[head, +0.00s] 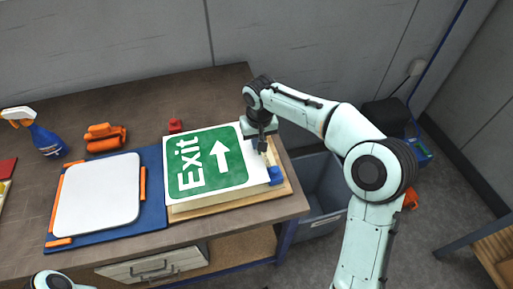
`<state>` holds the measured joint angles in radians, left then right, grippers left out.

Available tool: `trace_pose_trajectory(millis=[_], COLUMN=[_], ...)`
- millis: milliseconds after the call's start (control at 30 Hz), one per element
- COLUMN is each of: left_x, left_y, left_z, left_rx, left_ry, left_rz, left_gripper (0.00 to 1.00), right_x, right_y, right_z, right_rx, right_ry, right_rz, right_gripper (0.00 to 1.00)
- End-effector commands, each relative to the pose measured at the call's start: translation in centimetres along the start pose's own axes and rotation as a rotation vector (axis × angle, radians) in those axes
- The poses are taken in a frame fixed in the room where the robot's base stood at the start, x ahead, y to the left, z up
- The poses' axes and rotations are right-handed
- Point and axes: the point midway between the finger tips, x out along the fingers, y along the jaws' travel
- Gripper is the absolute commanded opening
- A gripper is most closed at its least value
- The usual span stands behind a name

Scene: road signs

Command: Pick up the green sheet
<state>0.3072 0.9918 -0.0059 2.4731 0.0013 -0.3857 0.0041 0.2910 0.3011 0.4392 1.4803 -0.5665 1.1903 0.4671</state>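The green sheet (213,165) is a green Exit sign with a white arrow and a white border. It lies flat on a wooden board (232,203) at the right end of the workbench. My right gripper (262,148) points down over the sheet's right edge, close to it or touching it. I cannot tell whether its fingers are apart or closed on the edge. Of my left arm only a small part shows at the bottom left, and its gripper is out of view.
A white rounded plate (98,195) with orange clamps (141,185) lies on a blue board (152,207). A grey bin (320,187) is right of the workbench (215,95). A blue block (275,175) sits at the sheet's corner.

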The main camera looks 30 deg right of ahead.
Motion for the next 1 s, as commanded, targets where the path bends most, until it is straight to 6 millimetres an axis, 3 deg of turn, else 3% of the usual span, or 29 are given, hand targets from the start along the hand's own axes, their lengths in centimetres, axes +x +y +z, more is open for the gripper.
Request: trace_pose_trajectory(millis=[33, 200, 433, 633, 1000], left_x=[-0.4, -1.5, -3.0, -3.8, -4.9], left_y=[0.2, 0.7, 1.5, 1.8, 2.4], left_z=[-0.1, -0.5, -1.1, -1.4, -1.9], left_rx=[0.001, 0.003, 0.006, 0.008, 0.011], left_ry=[0.002, 0.008, 0.018, 0.023, 0.032], left_rz=[0.001, 0.003, 0.006, 0.008, 0.011], left_gripper=[0.43, 0.43, 0.43, 0.43, 0.43], right_x=[-1.7, -6.5, -11.8, -14.0, -15.5], right_y=[-0.1, -0.1, -0.1, 0.0, 0.0], right_z=[-0.3, -0.9, -1.6, -1.8, -1.9], right_rx=[0.0, 0.0, 0.0, -0.001, 0.0], right_ry=[0.007, 0.009, 0.005, 0.002, 0.001], right_rz=[-0.001, -0.002, -0.002, -0.001, 0.0], right_gripper=[0.0, 0.0, 0.0, 0.0, 0.0])
